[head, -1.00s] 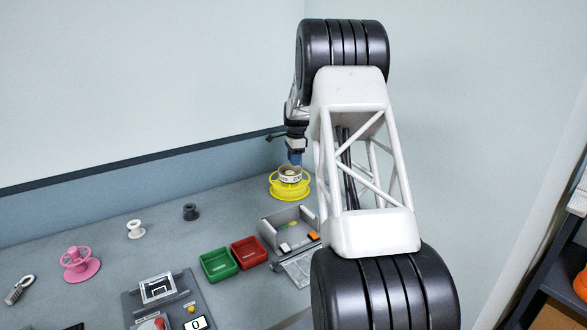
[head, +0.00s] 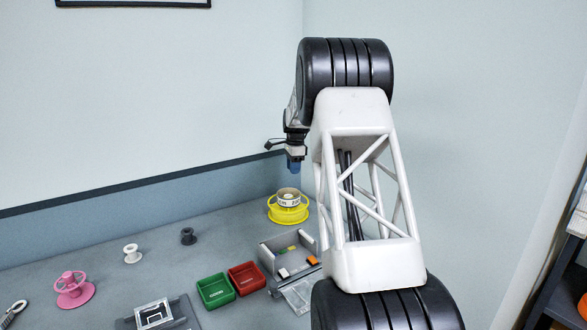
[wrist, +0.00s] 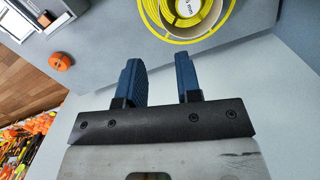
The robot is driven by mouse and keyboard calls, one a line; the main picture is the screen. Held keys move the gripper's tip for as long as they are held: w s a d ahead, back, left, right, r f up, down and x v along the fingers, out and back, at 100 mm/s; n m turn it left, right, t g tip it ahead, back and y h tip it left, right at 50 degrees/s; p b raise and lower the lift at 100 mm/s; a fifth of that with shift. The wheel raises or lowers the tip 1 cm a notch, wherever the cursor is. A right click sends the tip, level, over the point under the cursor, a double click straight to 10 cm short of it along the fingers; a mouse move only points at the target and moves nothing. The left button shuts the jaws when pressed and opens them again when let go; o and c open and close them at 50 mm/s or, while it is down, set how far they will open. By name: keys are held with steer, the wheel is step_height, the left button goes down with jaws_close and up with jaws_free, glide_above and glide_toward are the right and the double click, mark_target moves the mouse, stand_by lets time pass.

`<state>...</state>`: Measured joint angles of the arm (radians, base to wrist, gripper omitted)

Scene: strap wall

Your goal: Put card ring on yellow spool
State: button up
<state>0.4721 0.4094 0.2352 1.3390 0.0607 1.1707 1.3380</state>
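The yellow spool (head: 289,215) stands on the table near the back wall in the head view; its rim also shows at the top of the wrist view (wrist: 228,30). The card ring (head: 287,196), a pale printed band, sits on top of the yellow spool, around its upper middle. In the wrist view the ring (wrist: 175,17) is partly cut off by the frame edge. My gripper (wrist: 161,78) has its two blue fingers apart with nothing between them. In the head view my gripper (head: 294,166) is above the ring, clear of it.
An open grey box (head: 275,255) stands just in front of the spool. Green (head: 216,290) and red (head: 246,278) trays lie left of it.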

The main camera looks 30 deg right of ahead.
stand_by(0.4)
steer(key=s+a+r+n+t, duration=0.1)
steer(key=s+a+r+n, duration=0.45)
steer(key=s+a, duration=0.75)
steer(key=s+a+r+n, duration=0.5)
steer(key=s+a+r, duration=0.2)
steer(key=s+a, duration=0.6)
steer(key=s+a+f+n, duration=0.2)
steer(key=s+a, duration=0.3)
steer(key=s, duration=0.5)
steer(key=s+a+f+n+t, duration=0.1)
steer(key=s+a+f+n, duration=0.2)
steer(key=s, duration=0.7)
steer(key=s+a+f+n, duration=0.2)
steer(key=s+a+n, duration=0.3)
steer(key=s+a, duration=0.3)
steer(key=shift+s+a+f+h, duration=0.3)
steer(key=shift+s+f, duration=0.1)
steer(key=shift+s, duration=1.1)
